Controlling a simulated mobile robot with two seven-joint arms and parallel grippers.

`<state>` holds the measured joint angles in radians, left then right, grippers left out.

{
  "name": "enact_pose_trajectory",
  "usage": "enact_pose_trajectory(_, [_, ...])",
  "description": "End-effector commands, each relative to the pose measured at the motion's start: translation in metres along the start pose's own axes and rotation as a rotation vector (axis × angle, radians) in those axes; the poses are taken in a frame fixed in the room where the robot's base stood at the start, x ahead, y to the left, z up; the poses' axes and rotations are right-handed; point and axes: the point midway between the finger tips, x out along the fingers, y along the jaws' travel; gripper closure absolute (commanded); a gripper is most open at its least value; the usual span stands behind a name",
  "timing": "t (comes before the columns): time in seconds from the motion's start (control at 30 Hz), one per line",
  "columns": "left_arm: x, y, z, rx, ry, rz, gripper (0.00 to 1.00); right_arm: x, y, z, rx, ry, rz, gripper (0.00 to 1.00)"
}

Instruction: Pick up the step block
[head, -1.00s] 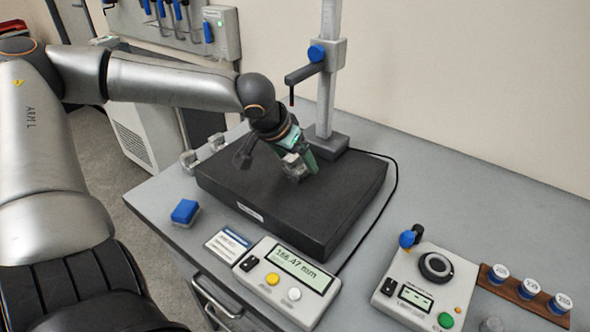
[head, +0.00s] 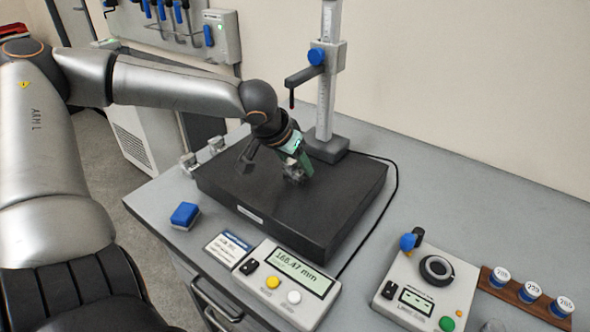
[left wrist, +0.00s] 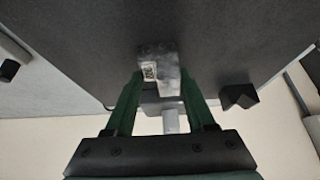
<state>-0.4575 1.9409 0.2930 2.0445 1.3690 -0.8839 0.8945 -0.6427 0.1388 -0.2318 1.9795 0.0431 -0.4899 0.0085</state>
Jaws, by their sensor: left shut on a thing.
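The step block (left wrist: 166,72) is a small grey, mottled metal block with a white label, seen between the green fingers in the left wrist view. In the head view the step block (head: 294,175) is small and partly hidden by the fingers. My left gripper (head: 300,170) is shut on it, over the dark granite plate (head: 335,205). The left gripper (left wrist: 160,88) also shows in the left wrist view with a finger on each side of the block. I cannot tell whether the block touches the plate. My right gripper is out of view.
A height stand (head: 327,140) rises at the plate's back right. A readout box (head: 285,285), a card (head: 228,248) and a blue block (head: 185,215) lie in front. A control box (head: 425,290) and a wooden rack (head: 530,292) stand at the right. The back right bench is clear.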

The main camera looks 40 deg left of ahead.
Motion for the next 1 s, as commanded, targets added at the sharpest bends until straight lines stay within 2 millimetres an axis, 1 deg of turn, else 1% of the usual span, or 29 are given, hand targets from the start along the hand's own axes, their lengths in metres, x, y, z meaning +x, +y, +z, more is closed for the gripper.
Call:
enact_pose_trajectory(0.03, [0.000, 0.000, 0.000, 0.000, 0.000, 0.000, 0.83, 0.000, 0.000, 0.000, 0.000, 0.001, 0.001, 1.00])
enact_pose_trajectory(0.13, [0.000, 0.000, 0.000, -0.001, 0.000, 0.000, 0.94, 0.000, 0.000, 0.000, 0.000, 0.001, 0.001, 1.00])
enact_pose_trajectory(0.2, [0.000, 0.000, 0.000, -0.001, 0.000, 0.000, 1.00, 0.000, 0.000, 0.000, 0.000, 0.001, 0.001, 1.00])
enact_pose_trajectory(0.53, [-0.001, 0.000, -0.001, 0.000, 0.002, 0.001, 1.00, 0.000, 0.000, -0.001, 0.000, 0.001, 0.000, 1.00])
enact_pose_trajectory(0.67, [-0.006, 0.000, -0.004, 0.000, 0.003, 0.000, 1.00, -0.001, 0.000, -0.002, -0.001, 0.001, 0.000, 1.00])
enact_pose_trajectory(0.77, [-0.015, 0.000, -0.010, 0.000, 0.005, 0.000, 1.00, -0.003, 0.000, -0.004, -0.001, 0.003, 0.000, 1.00])
enact_pose_trajectory(0.87, [-0.028, 0.000, -0.018, -0.001, 0.007, 0.000, 1.00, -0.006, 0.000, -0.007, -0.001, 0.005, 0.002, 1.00])
enact_pose_trajectory(1.0, [-0.044, 0.001, -0.015, -0.001, 0.007, 0.002, 1.00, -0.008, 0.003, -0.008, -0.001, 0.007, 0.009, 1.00])
